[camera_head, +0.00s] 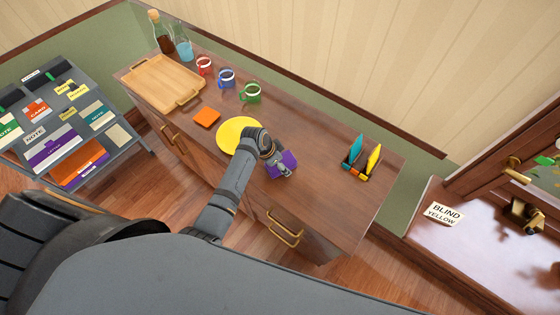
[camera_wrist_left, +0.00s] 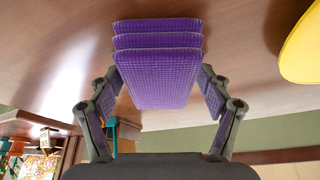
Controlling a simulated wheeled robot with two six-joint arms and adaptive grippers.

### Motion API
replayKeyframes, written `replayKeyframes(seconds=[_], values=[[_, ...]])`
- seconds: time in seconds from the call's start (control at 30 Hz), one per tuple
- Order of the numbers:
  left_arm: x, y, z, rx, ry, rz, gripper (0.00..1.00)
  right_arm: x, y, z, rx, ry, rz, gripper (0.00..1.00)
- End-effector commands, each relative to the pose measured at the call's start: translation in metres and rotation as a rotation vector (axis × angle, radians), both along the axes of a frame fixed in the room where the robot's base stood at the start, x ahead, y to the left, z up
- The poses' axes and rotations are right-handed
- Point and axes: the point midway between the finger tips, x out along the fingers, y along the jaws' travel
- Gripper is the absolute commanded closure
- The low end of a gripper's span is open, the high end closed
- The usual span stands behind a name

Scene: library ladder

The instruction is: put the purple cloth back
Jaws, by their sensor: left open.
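The purple cloth (camera_head: 287,160) is a folded, layered block on the wooden counter, just right of the yellow plate. In the left wrist view the purple cloth (camera_wrist_left: 157,75) fills the space between the fingers, with three layers showing at its far end. My left gripper (camera_head: 279,168) is over the cloth, partly hiding it in the head view. Its fingers (camera_wrist_left: 160,90) are open, one on each side of the cloth. I cannot tell whether the pads touch it. My right gripper is not in view.
On the counter (camera_head: 320,205) are a yellow plate (camera_head: 236,131), an orange square (camera_head: 207,117), a wooden tray (camera_head: 160,78), three mugs (camera_head: 227,78), two bottles (camera_head: 183,48) and a rack with blue and yellow pieces (camera_head: 360,160). The counter's front right is clear.

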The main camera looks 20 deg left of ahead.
Motion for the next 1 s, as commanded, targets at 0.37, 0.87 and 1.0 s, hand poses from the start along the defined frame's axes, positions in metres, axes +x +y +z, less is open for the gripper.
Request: replayKeyframes(seconds=[0.37,0.87,1.0], values=[[-0.018,0.018,0.064,0.002,-0.005,-0.001,0.22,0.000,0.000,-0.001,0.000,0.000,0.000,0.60],[-0.034,0.031,0.114,0.000,0.000,0.000,0.22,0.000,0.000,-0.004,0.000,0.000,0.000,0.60],[-0.034,0.031,0.114,0.000,0.000,0.000,0.22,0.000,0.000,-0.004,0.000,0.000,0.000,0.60]])
